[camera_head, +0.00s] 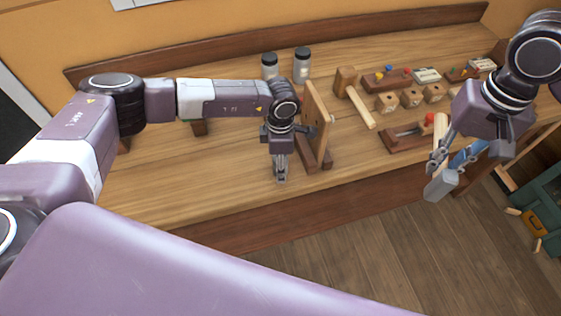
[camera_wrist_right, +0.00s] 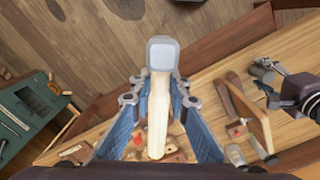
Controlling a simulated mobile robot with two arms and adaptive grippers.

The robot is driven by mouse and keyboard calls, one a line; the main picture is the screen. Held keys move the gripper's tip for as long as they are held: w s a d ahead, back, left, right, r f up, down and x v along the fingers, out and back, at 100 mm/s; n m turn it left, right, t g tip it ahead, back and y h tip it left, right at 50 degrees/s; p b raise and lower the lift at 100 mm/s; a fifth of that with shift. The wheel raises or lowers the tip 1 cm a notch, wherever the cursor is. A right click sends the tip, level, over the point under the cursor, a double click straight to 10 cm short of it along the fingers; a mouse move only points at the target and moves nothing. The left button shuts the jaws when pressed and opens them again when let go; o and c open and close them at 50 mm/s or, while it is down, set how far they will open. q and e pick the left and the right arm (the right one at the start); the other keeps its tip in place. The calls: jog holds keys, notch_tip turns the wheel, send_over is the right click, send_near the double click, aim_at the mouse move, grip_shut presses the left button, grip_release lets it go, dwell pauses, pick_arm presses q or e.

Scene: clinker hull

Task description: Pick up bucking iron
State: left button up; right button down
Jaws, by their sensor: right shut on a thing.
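The bucking iron, a grey metal block (camera_wrist_right: 162,53) on a pale wooden handle (camera_wrist_right: 158,115), is in my right gripper (camera_wrist_right: 158,92). In the head view its grey head (camera_head: 440,187) hangs below the right gripper (camera_head: 456,158), out past the bench's front edge and above the floor. The blue-padded fingers are on either side of the handle. My left gripper (camera_head: 281,172) points down over the bench, just left of an upright wooden board (camera_head: 317,115). Its fingers look close together, but I cannot tell whether they are shut.
The wooden bench (camera_head: 225,170) holds a mallet (camera_head: 356,100), two dark-lidded jars (camera_head: 302,66), several small wooden blocks (camera_head: 411,98) and low trays (camera_head: 408,137). A green toolbox (camera_head: 545,205) is at the far right. The bench's front left area is mostly clear.

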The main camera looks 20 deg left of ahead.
pick_arm(q)
jog(key=shift+c, duration=0.2)
pick_arm(e)
jog(key=shift+w, duration=0.1)
pick_arm(q)
grip_shut()
jog(key=shift+w+r, duration=0.1)
jog(key=shift+w, duration=0.05)
